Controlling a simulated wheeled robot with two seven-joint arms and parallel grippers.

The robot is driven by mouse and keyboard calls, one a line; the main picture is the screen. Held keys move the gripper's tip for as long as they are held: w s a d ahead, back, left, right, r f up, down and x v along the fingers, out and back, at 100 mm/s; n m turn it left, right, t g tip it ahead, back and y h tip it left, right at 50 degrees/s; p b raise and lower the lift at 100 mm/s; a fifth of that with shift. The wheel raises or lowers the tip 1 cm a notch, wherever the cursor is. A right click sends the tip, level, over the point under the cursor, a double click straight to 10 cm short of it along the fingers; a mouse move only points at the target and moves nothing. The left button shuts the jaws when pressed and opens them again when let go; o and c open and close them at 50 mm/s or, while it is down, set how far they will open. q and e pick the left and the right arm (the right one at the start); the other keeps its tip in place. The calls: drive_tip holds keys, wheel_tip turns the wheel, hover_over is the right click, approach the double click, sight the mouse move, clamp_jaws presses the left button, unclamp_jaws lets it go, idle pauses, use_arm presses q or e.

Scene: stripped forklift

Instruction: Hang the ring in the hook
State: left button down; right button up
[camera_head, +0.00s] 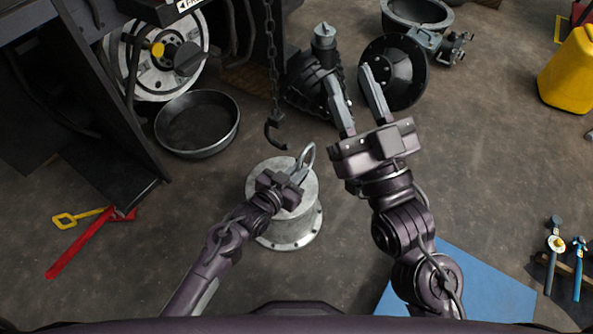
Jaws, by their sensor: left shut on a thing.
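A dark hook (274,133) hangs at the end of a chain (271,60) that comes down from the top of the view. My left gripper (298,172) is shut on a grey metal ring (309,153), which sticks up from its fingers. The ring is to the right of the hook and a little below it in the picture, and looks apart from it. A grey metal cylinder (307,215) with a flange stands behind my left gripper. My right gripper (355,103) is open and empty, pointing up in the picture, to the right of the ring.
A black round pan (197,124) lies left of the hook. Dark machine parts (310,80) and a black disc-shaped housing (394,72) lie behind my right gripper. A yellow canister (570,70) stands at the far right, and a red-handled tool (78,243) lies at left.

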use_arm(q)
drive_tip(key=shift+r, duration=0.1)
drive_tip(key=w+a, duration=0.4)
drive_tip(key=a, duration=0.2)
drive_tip(key=shift+w+a, duration=0.2)
drive_tip(key=shift+a, duration=0.05)
idle(0.6)
drive_tip(key=shift+f, duration=0.2)
drive_tip(key=shift+w+a+f+b, duration=0.15)
drive_tip(key=shift+a+f+b, duration=0.05)
drive_tip(key=shift+f+b, duration=0.25)
drive_tip(key=shift+w+a+f+b, duration=0.15)
drive_tip(key=shift+f+b, duration=0.2)
drive_tip(key=shift+f, duration=0.2)
drive_tip(key=shift+f, duration=0.1)
